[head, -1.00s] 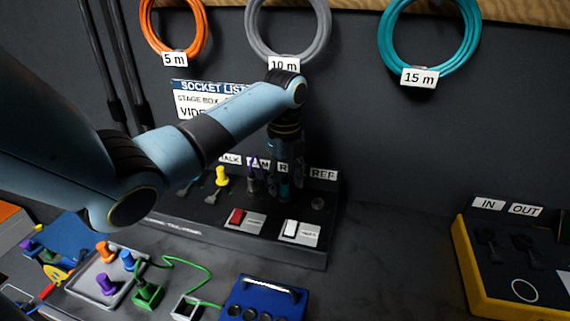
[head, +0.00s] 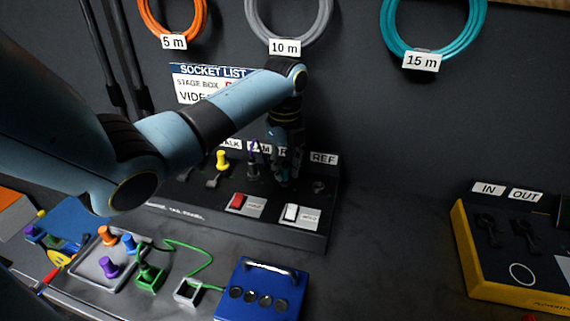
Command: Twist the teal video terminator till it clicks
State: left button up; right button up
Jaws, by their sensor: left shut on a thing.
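My left gripper (head: 285,176) reaches down over the back row of sockets on the dark panel (head: 180,213), below the grey 10 m coil. Its fingers are shut on the teal video terminator at the socket between the CAM and REF labels. The terminator is almost wholly hidden by the dark fingers. I cannot tell how far it is turned or seated. My right gripper is out of view.
A dark plug with a purple cord (head: 253,165) stands close left of the gripper, and a yellow plug (head: 222,160) further left. A REF socket (head: 319,186) is to the right. Red (head: 238,201) and white (head: 291,212) switches sit in front. A blue box (head: 262,290) stands nearer.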

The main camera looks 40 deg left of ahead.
pick_arm(q)
jog(key=shift+r+m+p, duration=0.1)
jog(key=shift+m+p, duration=0.4)
jog(key=shift+m, duration=0.6)
grip_shut()
jog(key=shift+m, duration=0.5)
jog(key=shift+m+p, duration=0.35)
jog(key=shift+m, duration=1.45)
jog(key=shift+m+p, duration=0.5)
jog(key=shift+m, duration=1.3)
